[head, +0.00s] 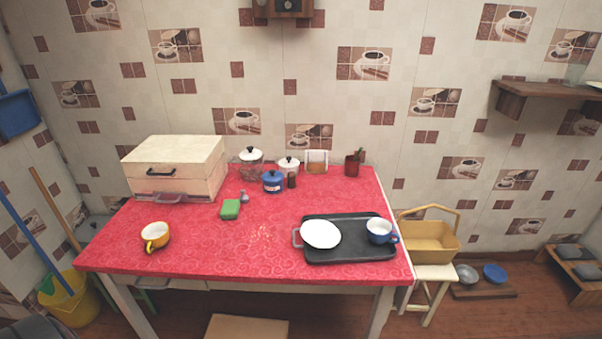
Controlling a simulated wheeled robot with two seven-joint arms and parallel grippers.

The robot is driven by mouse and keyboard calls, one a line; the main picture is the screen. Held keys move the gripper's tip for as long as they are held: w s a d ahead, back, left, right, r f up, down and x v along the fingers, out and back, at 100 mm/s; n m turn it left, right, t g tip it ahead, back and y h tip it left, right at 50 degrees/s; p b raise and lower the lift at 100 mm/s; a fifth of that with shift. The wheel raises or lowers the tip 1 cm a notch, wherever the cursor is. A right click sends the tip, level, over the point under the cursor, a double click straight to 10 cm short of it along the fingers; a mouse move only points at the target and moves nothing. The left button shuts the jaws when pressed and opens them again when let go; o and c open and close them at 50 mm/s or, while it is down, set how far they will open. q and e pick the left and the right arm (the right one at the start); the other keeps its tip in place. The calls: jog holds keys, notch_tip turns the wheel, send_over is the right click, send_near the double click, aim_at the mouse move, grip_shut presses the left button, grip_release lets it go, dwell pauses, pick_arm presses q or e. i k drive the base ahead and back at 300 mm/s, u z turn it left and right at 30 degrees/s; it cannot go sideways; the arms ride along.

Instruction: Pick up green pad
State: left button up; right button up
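The green pad (230,209) lies on the red patterned counter (225,250), left of the middle. It looks like a small block with a bright green top. A small grey object (244,196) stands just behind it to the right. Nothing covers the pad. Neither of my grippers shows in the head view.
A yellow cup (155,236) stands front left and a cream box (175,168) back left. Several jars, including a blue pot (273,182), stand at the back. A black tray (345,250) with a white plate (320,233) and blue cup (380,231) is at right. The front middle is clear.

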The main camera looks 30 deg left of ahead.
aim_at(230, 209)
jog(key=z, duration=0.15)
jog(key=k, duration=0.15)
jog(key=u, duration=1.5)
